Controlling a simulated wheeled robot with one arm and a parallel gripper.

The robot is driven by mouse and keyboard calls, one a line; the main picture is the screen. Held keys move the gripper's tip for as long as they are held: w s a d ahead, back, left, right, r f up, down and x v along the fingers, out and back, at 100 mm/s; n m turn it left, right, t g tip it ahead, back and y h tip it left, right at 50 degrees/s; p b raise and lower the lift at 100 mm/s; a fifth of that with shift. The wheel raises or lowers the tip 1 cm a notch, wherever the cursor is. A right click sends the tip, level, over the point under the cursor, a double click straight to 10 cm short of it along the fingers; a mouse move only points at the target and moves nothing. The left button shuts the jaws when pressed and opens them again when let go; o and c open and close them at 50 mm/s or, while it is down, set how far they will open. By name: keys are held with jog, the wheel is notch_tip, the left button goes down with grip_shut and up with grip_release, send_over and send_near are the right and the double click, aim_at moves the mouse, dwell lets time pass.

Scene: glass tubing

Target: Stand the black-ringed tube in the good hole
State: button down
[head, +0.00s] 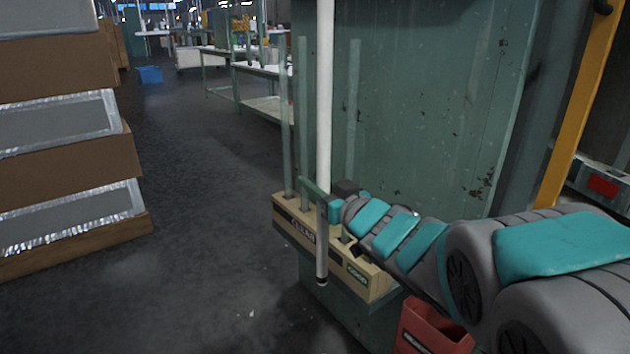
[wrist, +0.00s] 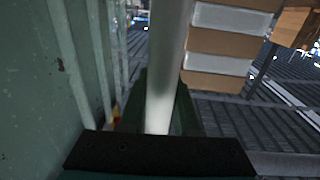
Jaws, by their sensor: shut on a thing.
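My gripper (head: 326,203) is shut on the black-ringed tube (head: 323,110), a long white tube held upright in front of the wooden rack (head: 288,228). The tube's lower end, with a dark ring, hangs in the air before the rack's front face, below its top. The tube also shows between the fingers in the wrist view (wrist: 165,80). The rack bears a green label (head: 357,274) at its right end and a dark label at its left. My gripper and arm hide part of the rack's top, and I cannot make out all the holes.
Several thin greenish glass tubes (head: 287,120) stand in the rack, left and right of the held tube. A green metal panel (head: 430,110) rises behind. A red bin (head: 425,328) is below right. Stacked boxes (head: 65,140) stand left, with open floor (head: 200,230) between.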

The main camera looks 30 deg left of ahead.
jog(key=shift+w+d+r+p, duration=0.1)
jog(key=shift+w+d+p, duration=0.75)
jog(key=shift+w, duration=1.4)
jog(key=shift+w+d+f+p, duration=0.1)
jog(key=shift+w+d+p, duration=0.7)
jog(key=shift+w, duration=1.45)
jog(key=shift+w+d+r+p, duration=0.1)
jog(key=shift+w+d+p, duration=0.35)
jog(key=shift+w+d, duration=1.25)
notch_tip(320, 180, down, 9)
jog(key=w+b, duration=0.2)
jog(key=b, duration=0.1)
jog(key=shift+w+a, duration=0.2)
jog(key=shift+a, duration=0.1)
jog(key=c, duration=0.5)
grip_release()
jog(key=shift+c, duration=0.2)
